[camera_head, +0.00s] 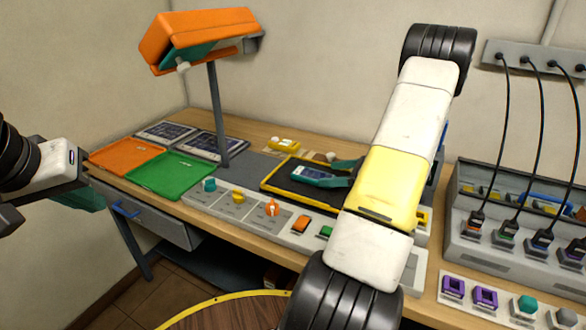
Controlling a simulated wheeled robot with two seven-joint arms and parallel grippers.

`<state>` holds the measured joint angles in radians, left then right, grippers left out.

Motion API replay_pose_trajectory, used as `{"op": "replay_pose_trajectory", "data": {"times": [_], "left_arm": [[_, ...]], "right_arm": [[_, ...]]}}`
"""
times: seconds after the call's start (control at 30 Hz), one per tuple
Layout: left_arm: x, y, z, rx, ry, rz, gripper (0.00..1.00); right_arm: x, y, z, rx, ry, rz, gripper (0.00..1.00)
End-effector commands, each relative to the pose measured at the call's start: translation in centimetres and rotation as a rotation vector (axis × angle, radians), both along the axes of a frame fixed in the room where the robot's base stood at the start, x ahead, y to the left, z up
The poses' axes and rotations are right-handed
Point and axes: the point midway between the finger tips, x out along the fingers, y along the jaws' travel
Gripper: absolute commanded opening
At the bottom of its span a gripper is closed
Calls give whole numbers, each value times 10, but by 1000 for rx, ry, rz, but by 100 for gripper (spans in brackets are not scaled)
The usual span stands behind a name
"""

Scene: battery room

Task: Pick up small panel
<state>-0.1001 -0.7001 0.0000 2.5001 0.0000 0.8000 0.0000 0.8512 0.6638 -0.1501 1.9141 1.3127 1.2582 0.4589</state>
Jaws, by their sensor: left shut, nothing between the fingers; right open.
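Two flat dark panels with pale frames lie at the back left of the table; the smaller-looking one (165,132) is further left, the other (211,145) stands beside the lamp post. A small blue-screened device (318,176) lies on a yellow-edged black tray (276,183). I cannot tell which of these is the small panel. My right gripper (341,172) is open, its teal fingers at the device's right end; my arm hides part of it. My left gripper (92,199) is shut and empty, left of the table's front edge, away from the panels.
An orange tray (115,156) and a green tray (170,174) lie at the left. An orange lamp (205,36) overhangs the table. A control strip with knobs (238,202) runs along the front. A charger rack with cables (510,235) stands right.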

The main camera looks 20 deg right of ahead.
Motion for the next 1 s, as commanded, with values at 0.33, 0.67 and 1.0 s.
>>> {"op": "replay_pose_trajectory", "data": {"times": [0.33,0.67,1.0], "left_arm": [[0,0,0,0,0,0,0],[0,0,0,0,0,0,0],[0,0,0,0,0,0,0]], "right_arm": [[35,31,-19,0,0,4,84],[40,35,-22,0,0,1,76],[40,35,-21,0,0,1,10]]}}
